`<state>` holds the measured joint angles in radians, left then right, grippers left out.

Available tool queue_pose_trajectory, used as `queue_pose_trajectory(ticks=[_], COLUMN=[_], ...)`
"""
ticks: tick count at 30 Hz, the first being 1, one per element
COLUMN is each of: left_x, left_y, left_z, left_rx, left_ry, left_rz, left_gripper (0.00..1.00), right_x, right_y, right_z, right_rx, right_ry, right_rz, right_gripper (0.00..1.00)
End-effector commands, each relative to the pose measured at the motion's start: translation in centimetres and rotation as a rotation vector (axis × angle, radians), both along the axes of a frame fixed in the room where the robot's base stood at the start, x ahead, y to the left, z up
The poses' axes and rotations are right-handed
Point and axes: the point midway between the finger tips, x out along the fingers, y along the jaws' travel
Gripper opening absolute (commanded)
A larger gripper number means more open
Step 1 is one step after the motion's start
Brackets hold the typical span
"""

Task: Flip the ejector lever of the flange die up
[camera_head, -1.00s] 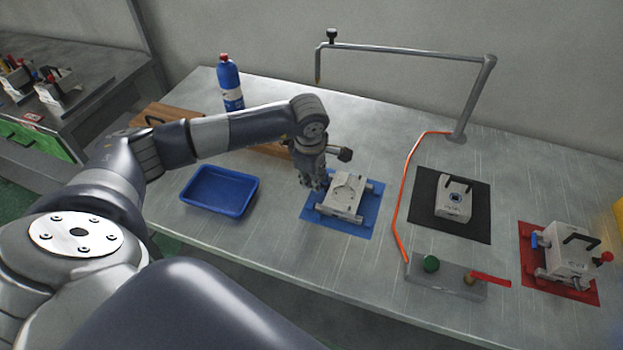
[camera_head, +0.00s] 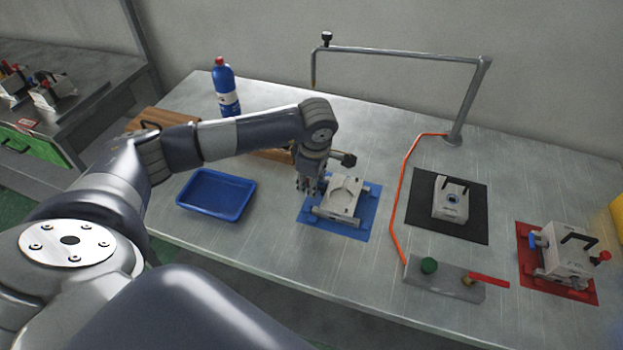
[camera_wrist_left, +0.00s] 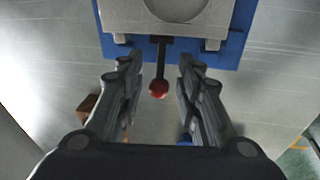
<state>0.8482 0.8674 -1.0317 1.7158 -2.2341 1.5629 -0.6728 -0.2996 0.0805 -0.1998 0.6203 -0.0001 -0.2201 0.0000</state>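The grey die half (camera_head: 346,193) with a round recess lies on the blue mat (camera_head: 362,230). Its edge also shows at the top of the left wrist view (camera_wrist_left: 178,18). The ejector lever (camera_wrist_left: 159,80), a black rod with a red ball end, sticks out from the die edge toward my left gripper. My left gripper (camera_wrist_left: 160,68) is open, with one finger on each side of the lever and visible gaps to both. In the head view my left gripper (camera_head: 307,188) points down at the die's left side and hides the lever. My right gripper is not in view.
A blue tray (camera_head: 183,203) lies left of the gripper, with a blue bottle (camera_head: 226,90) behind. A die half sits on a black mat (camera_head: 460,230), another die on a red mat (camera_head: 585,297). An orange hose (camera_head: 398,205) and a pipe frame (camera_head: 465,100) stand right.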

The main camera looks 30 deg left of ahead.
Motion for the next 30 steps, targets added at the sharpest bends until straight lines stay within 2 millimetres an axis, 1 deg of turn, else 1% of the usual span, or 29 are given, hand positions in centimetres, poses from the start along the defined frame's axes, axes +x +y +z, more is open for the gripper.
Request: queue_pose_trajectory(ticks=[4,8,11,18,21,25,30], left_x=[0.0,-0.1,-0.4,-1.2,-1.5,-1.7,-1.9], left_y=[0.0,-0.1,-0.4,-1.3,-1.5,-1.7,-1.8], left_z=[0.2,1.4,3.2,8.2,9.8,11.2,11.7], left_rx=[0.0,0.0,0.001,0.0,0.0,0.0,0.0], left_ry=[-0.001,-0.003,-0.005,-0.004,-0.004,-0.002,0.001], left_rz=[0.0,0.001,0.0,-0.002,-0.002,0.0,-0.001], left_gripper=[0.33,0.33,0.33,0.33,0.33,0.33,0.33], right_x=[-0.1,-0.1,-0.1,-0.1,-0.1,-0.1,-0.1], right_y=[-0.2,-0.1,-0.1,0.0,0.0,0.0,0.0], right_z=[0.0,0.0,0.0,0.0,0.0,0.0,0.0], right_rx=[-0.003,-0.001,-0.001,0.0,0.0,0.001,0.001], right_ry=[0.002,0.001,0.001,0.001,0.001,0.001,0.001], right_rz=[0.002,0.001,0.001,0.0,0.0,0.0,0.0], right_gripper=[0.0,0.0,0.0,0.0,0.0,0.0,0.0])
